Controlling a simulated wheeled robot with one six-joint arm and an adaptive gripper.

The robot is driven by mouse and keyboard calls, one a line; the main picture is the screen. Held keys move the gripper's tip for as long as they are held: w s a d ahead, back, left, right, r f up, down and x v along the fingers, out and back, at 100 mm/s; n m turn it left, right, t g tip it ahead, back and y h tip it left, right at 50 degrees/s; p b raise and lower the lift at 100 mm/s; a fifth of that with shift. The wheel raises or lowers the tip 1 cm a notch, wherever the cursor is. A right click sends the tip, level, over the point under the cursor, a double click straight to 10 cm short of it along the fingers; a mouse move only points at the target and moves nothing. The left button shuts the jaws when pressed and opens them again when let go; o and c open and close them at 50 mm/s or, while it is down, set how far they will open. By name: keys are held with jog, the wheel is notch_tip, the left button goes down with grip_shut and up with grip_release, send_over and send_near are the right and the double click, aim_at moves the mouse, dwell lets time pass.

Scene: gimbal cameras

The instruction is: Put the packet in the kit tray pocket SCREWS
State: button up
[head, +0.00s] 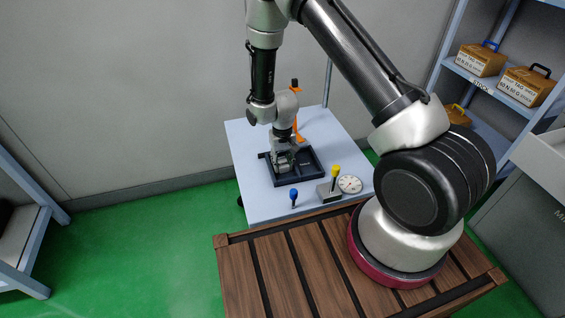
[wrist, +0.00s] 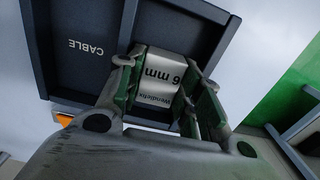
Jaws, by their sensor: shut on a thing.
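The packet (wrist: 163,76) is pale grey-white, with "6 mm" and a smaller word upside down in the wrist view. My gripper (wrist: 168,92) is shut on it, a finger on either side. The dark kit tray (wrist: 40,60) lies beyond; one pocket reads CABLE (wrist: 85,47), upside down. A divider separates it from the pocket behind the packet, whose label is hidden or out of view. In the head view my gripper (head: 285,158) is over the left part of the tray (head: 301,183). I cannot tell whether the packet touches the tray floor. No SCREWS label is readable.
The tray is on a pale blue table (head: 262,207). In front stand a blue-topped peg (head: 293,194), a grey block with a yellow knob (head: 335,172) and a round dial (head: 350,184). An orange object (head: 297,125) stands behind. The table's left front is clear.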

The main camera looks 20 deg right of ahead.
jog(key=o, duration=0.7)
jog(key=shift+f, duration=0.1)
jog(key=shift+o, duration=0.2)
notch_tip(320, 180, up, 13)
notch_tip(320, 180, up, 10)
jog(key=t, duration=0.1)
send_over(283, 162)
jog(key=d, duration=0.3)
jog(key=s+d+r+t, duration=0.1)
jog(key=s+d+r, duration=0.25)
jog(key=r, duration=0.35)
jog(key=s+d+r, duration=0.2)
jog(key=s+r, duration=0.2)
jog(key=r, duration=0.3)
jog(key=s+d+r+t, duration=0.1)
jog(key=s+d+r, duration=0.2)
jog(key=s, duration=0.6)
jog(key=s+d+r+t, duration=0.1)
jog(key=s+d+r, duration=0.2)
jog(key=s+r, duration=0.3)
jog(key=s, duration=0.4)
jog(key=shift+r, duration=0.2)
